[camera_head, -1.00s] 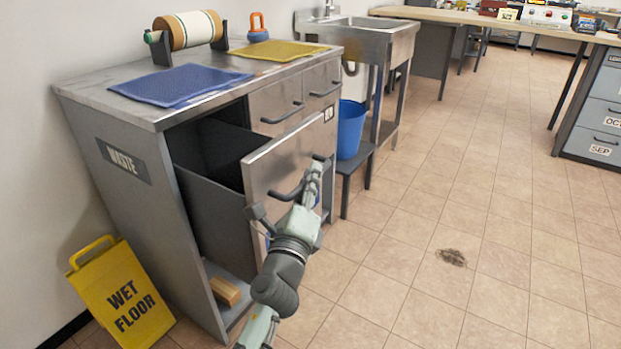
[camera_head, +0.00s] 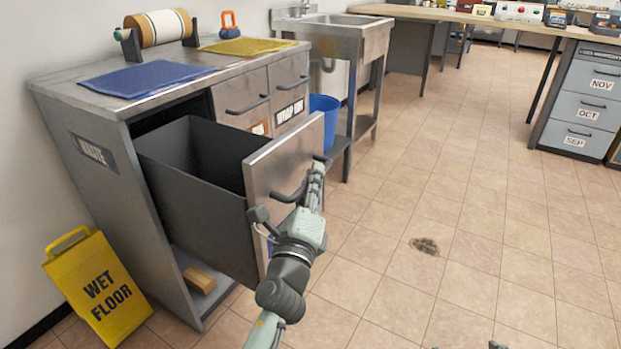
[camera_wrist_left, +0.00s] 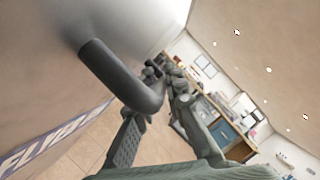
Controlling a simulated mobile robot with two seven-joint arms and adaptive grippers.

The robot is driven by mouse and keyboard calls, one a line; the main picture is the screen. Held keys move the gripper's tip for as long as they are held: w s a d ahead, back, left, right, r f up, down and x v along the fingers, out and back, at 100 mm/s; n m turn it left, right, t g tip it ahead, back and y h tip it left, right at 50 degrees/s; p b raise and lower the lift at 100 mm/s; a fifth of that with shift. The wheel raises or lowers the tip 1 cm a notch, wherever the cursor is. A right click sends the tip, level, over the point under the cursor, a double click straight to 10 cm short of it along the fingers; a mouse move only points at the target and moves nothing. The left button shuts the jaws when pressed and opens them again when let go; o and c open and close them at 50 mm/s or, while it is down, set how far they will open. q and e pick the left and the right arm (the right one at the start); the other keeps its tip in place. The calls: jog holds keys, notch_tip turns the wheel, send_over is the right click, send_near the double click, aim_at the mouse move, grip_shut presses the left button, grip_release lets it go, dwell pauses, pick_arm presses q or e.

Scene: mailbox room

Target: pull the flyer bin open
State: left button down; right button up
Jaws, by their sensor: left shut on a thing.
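The flyer bin (camera_head: 190,190) is a deep grey pull-out bin in the metal cabinet, standing well out with its empty-looking inside showing. Its steel front panel (camera_head: 285,160) carries a dark bar handle (camera_head: 285,197). My left gripper (camera_head: 310,188) is shut on this handle, in front of the panel. In the left wrist view the handle (camera_wrist_left: 125,78) runs into the left gripper's fingers (camera_wrist_left: 160,92), and part of a label (camera_wrist_left: 50,140) shows on the panel. Small dark tips at the bottom edge of the head view seem to be my right gripper (camera_head: 467,347), mostly cut off.
A yellow wet-floor sign (camera_head: 98,290) stands left of the cabinet (camera_head: 60,90). A wooden block (camera_head: 200,280) lies low in the cabinet, under the bin. A blue bucket (camera_head: 323,120) stands behind the panel. The tiled floor to the right is clear apart from a dark stain (camera_head: 424,246).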

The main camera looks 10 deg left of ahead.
dwell(0.3)
pick_arm(q)
jog(key=c, duration=1.6)
grip_release()
jog(key=shift+o, duration=0.2)
